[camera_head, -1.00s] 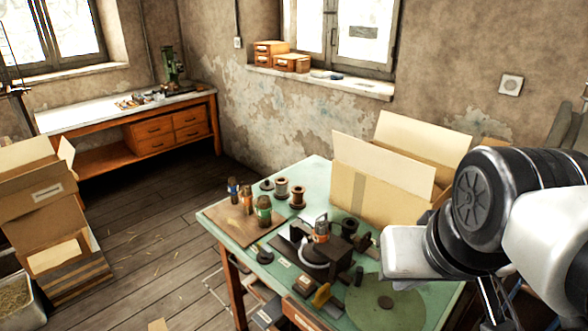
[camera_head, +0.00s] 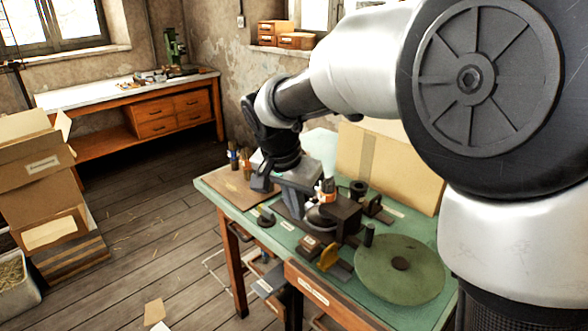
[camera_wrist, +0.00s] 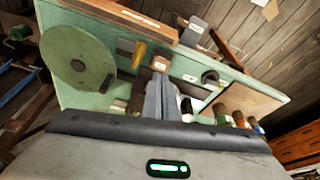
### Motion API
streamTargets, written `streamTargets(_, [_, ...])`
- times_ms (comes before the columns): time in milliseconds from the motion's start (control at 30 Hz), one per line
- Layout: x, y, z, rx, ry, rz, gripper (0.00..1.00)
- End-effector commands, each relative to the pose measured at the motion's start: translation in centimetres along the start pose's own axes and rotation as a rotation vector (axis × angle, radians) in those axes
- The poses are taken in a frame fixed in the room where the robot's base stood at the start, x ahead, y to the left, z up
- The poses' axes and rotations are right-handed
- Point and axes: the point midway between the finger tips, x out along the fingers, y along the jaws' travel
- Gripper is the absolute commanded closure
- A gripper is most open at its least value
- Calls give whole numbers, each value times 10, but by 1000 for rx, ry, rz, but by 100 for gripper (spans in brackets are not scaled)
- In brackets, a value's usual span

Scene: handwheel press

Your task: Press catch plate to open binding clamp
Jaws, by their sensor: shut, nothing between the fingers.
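A dark clamp-like device (camera_head: 345,215) stands on the green table, with a rounded part and a tall block. A small bottle with an orange band (camera_head: 327,188) shows at its back. My gripper (camera_head: 292,205) hangs over the device's left part and covers it in the head view. In the wrist view my grey fingers (camera_wrist: 160,98) are together and empty, pointing at the table. A small labelled block (camera_head: 309,244) lies in front of the device and also shows in the wrist view (camera_wrist: 160,63). I cannot single out the catch plate or tell whether my fingertips touch anything.
A yellow piece (camera_head: 328,257) and a round green disc (camera_head: 400,268) lie front right on the table (camera_head: 284,245). My arm hides much of the right side.

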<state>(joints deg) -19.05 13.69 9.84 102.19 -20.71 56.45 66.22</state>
Motion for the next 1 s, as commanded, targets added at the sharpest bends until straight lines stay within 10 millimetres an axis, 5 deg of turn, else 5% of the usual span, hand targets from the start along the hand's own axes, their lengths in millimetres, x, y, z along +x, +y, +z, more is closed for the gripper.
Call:
streamTargets(33, [36, -24, 13, 20, -10, 12, 100])
streamTargets(100, [66, -50, 24, 65, -14, 24, 100])
streamTargets(400, [156, -121, 69, 211, -20, 58, 100])
streamTargets(1000, [175, -130, 77, 241, -20, 65, 100])
